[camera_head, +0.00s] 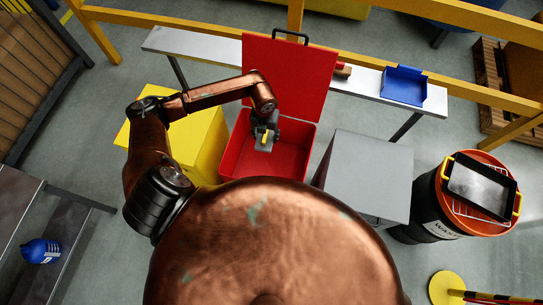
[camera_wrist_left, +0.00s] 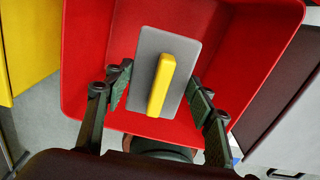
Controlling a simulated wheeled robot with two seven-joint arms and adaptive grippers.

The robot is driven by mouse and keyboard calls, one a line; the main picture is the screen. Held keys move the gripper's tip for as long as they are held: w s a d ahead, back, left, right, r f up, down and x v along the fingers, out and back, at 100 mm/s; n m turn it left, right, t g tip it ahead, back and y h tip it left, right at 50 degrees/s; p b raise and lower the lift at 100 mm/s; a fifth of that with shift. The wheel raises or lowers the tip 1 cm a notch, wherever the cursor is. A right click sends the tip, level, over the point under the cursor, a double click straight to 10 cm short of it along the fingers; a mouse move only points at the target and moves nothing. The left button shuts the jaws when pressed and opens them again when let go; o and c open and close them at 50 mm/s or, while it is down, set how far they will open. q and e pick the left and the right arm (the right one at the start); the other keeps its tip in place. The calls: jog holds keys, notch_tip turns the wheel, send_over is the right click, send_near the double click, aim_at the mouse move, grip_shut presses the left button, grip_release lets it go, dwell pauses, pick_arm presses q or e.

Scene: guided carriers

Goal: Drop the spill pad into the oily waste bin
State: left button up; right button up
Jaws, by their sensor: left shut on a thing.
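The spill pad, a grey plate with a yellow grip (camera_wrist_left: 161,84), is in the jaws of my left gripper (camera_wrist_left: 160,92). In the head view the pad (camera_head: 264,137) and my left gripper (camera_head: 266,128) are over the open red bin (camera_head: 304,145). The red bin's lid (camera_head: 290,75) stands up at the back. In the left wrist view the red interior surrounds most of the pad; I cannot tell how far it is above the floor of the bin. My right gripper is out of view.
A yellow bin (camera_head: 196,125) stands left of the red bin and a grey closed bin (camera_head: 372,170) right of it. A black drum (camera_head: 426,207) with a tray (camera_head: 480,186) on top is farther right. A bench (camera_head: 205,45) with a blue tray (camera_head: 404,86) runs behind.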

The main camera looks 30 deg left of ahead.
pick_arm(q)
jog(key=shift+f+n, duration=0.25)
jog(key=shift+n, duration=0.05)
jog(key=shift+f+b, duration=0.65)
jog(key=shift+f, duration=0.05)
notch_tip(320, 180, down, 4)
jog(key=b, duration=0.3)
jog(key=shift+f, duration=0.15)
jog(key=o, duration=1.1)
